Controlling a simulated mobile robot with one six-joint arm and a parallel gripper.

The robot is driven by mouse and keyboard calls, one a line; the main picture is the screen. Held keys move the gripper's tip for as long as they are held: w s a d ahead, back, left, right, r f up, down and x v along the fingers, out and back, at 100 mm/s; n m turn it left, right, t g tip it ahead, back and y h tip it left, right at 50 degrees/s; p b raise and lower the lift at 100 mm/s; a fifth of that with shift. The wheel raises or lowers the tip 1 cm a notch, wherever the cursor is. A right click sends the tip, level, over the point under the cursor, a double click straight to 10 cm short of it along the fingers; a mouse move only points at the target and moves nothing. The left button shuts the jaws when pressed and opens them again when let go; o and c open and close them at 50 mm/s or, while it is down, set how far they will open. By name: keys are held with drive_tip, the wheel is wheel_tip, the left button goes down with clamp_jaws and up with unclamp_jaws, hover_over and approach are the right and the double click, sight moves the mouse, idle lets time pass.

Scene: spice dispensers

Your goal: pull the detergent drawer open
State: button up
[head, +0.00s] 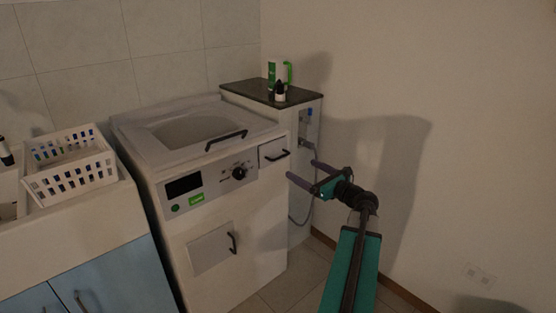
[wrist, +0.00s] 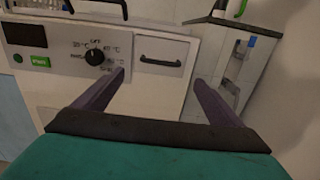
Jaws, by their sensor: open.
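The detergent drawer (head: 273,150) is a small white front with a dark bar handle, at the upper right of the washing machine's (head: 240,240) front panel. It looks shut. In the wrist view the drawer (wrist: 165,53) and its handle (wrist: 160,62) lie ahead of my gripper, between the two fingers in the picture. My gripper (head: 301,172) is open and empty, to the right of the machine in the head view. In the wrist view its purple fingers (wrist: 160,80) are spread wide. The fingers look apart from the handle.
A control knob (head: 239,173) and dark display (head: 184,186) sit left of the drawer. A narrow dark-topped cabinet (head: 245,91) with a green-and-white container (head: 272,72) and a small dark bottle (head: 279,92) stands behind right. A white basket (head: 75,181) is at left.

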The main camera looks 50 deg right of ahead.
sight(281, 157)
drive_tip(key=w, duration=0.9)
drive_tip(key=w+d+b, duration=0.1)
drive_tip(key=w, duration=0.3)
drive_tip(key=shift+w, duration=0.25)
